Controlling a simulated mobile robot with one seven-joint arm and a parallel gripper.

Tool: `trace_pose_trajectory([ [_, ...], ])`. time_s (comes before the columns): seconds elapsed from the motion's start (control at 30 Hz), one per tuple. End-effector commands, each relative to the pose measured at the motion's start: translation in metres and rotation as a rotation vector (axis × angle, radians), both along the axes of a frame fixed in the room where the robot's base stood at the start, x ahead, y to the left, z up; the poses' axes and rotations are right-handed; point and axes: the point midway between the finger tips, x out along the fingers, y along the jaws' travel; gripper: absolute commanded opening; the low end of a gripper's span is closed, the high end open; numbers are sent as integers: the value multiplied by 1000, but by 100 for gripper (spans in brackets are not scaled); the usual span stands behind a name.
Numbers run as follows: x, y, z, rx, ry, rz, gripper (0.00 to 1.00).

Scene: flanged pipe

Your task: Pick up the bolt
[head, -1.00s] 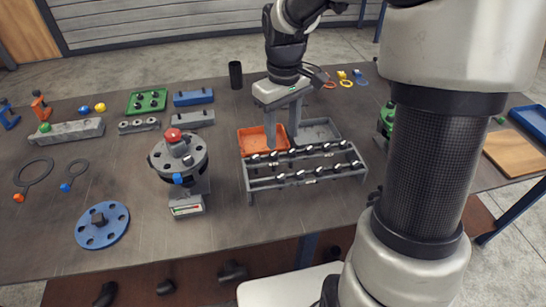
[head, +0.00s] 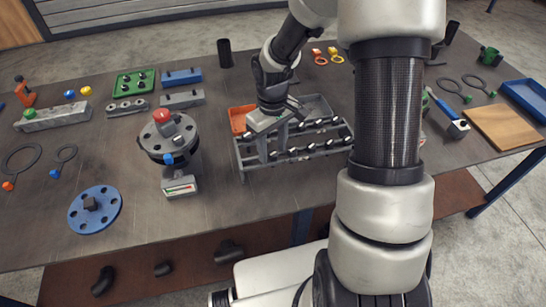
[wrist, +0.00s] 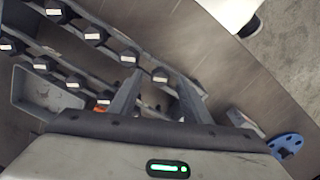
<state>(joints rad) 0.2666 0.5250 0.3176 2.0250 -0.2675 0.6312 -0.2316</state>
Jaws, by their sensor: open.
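Several dark bolts with pale-labelled heads stand in two rows in the grey rack (head: 241,173) in the head view. My gripper (head: 273,150) is open over the left part of this rack, with its fingers pointing down. In the wrist view my gripper (wrist: 160,80) shows one bolt (wrist: 160,75) in the gap between its fingertips, apart from both as far as I can tell. Another bolt (wrist: 129,56) is just beyond the left finger. More bolts run off to the upper left. The bolts' shanks are mostly hidden, and which bolt is meant is not shown.
An orange tray (head: 237,121) and a grey tray (head: 319,106) lie behind the rack. A round fixture with a red knob (head: 161,116) stands to its left. A blue flange (head: 77,218) lies front left. Bare table is free between fixture and rack.

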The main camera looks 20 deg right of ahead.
Motion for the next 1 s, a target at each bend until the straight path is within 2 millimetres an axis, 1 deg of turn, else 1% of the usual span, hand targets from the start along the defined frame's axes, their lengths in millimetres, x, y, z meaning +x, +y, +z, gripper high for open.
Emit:
trace_pose_trajectory([
  [0.07, 0, 0, -5, 0, 0, 1, 44],
  [0.27, 0, 0, -5, 0, -1, 0, 44],
  [0.3, 0, 0, -5, 0, -1, 0, 40],
  [0.37, 0, 0, -5, 0, -1, 0, 30],
  [0.4, 0, 0, -5, 0, -1, 0, 24],
  [0.53, 0, 0, -5, 0, -1, 0, 2],
  [0.57, 0, 0, -5, 0, -1, 0, 0],
  [0.77, 0, 0, -4, 0, -1, 0, 0],
  [0.83, 1, 0, -1, 0, -2, 0, 0],
  [0.97, 2, -1, 16, -1, -6, -1, 0],
  [1.0, 2, -1, 24, -1, -6, -2, 0],
])
